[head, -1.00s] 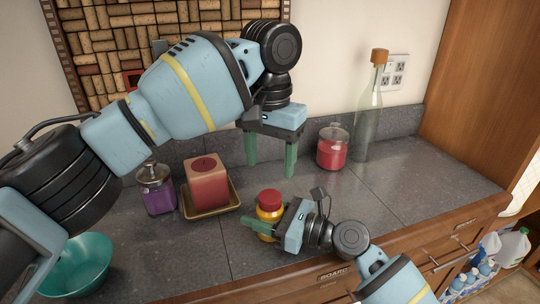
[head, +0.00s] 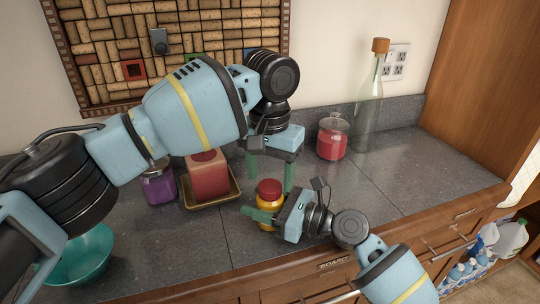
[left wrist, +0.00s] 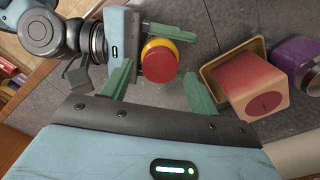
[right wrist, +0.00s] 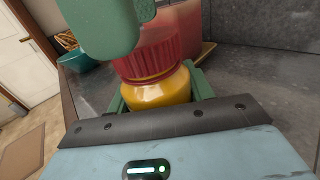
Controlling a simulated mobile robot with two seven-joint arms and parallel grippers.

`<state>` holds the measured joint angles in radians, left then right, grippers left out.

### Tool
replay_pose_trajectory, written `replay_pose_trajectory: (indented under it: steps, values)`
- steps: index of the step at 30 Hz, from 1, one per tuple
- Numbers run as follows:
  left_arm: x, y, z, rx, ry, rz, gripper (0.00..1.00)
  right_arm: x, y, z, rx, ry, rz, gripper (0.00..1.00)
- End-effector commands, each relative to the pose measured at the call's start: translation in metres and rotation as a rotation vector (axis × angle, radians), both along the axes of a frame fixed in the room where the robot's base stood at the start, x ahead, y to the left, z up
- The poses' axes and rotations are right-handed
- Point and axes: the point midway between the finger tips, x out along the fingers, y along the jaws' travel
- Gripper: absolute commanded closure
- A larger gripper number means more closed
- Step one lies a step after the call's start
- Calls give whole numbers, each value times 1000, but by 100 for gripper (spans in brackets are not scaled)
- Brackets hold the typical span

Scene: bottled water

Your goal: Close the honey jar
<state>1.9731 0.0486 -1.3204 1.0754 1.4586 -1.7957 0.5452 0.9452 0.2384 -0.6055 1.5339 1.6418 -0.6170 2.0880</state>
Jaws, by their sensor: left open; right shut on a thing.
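The honey jar (head: 268,222) is a yellow jar with a red lid (head: 269,187), upright on the grey counter. The jar also shows in the right wrist view (right wrist: 158,94) with the ridged lid (right wrist: 146,60) on top; I cannot tell how tight the lid is. My right gripper (head: 262,214) is shut on the jar's body from the right side. My left gripper (head: 270,176) is open and points down just above the lid. In the left wrist view, its green fingers lie on either side of the lid (left wrist: 160,64), seemingly not touching it.
A red candle (head: 208,178) on a gold tray (head: 213,204) and a purple jar (head: 159,188) stand left of the honey jar. A red-filled glass jar (head: 332,142) and a tall bottle (head: 368,110) stand at the back right. A teal bowl (head: 85,258) is at the left.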

Motion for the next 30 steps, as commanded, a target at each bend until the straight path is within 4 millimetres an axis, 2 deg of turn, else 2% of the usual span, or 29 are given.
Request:
replay_pose_trajectory:
  steps: [6,16,27,30]
  values:
    - [0,0,-17,0,0,0,40,0,0,0,-1,0,0,100]
    - [0,0,-20,0,0,0,40,0,0,0,-1,0,0,100]
    - [0,0,-20,0,0,0,86,0,0,-1,-1,0,0,100]
    - [0,0,-20,0,0,-10,86,0,0,-1,-1,0,0,100]
